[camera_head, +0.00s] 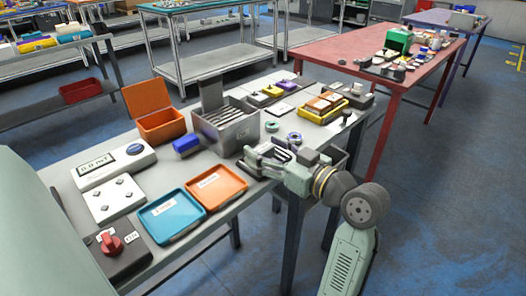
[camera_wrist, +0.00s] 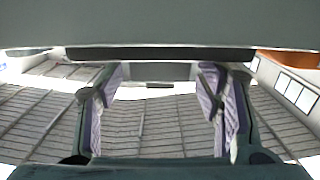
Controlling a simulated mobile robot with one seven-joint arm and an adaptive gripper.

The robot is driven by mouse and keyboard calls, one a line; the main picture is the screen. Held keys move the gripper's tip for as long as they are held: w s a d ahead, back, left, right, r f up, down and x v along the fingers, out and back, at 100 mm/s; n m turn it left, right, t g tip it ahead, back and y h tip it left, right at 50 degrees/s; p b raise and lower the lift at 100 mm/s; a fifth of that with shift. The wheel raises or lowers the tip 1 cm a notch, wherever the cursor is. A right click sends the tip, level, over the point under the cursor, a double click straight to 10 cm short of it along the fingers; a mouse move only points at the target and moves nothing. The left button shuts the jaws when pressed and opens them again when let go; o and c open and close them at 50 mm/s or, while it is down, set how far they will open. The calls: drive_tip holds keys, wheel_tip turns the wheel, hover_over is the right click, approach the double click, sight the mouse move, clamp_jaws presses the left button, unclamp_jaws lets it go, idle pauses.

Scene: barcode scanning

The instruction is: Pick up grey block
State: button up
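My gripper (camera_head: 256,157) is over the near right part of the grey table, just in front of the open grey metal box. In the wrist view its two fingers (camera_wrist: 160,98) with pale purple pads stand wide apart. A plain grey block-like shape (camera_wrist: 157,71) shows between the far ends of the fingers. I cannot tell whether it is the grey block or whether the pads touch it. In the head view my gripper and wrist cover that spot, and I cannot pick out the block there.
The grey metal box (camera_head: 241,134) stands close behind my gripper. An orange tray (camera_head: 216,190) and a blue tray (camera_head: 171,215) lie to the left.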

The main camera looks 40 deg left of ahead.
drive_tip(key=c, duration=1.1)
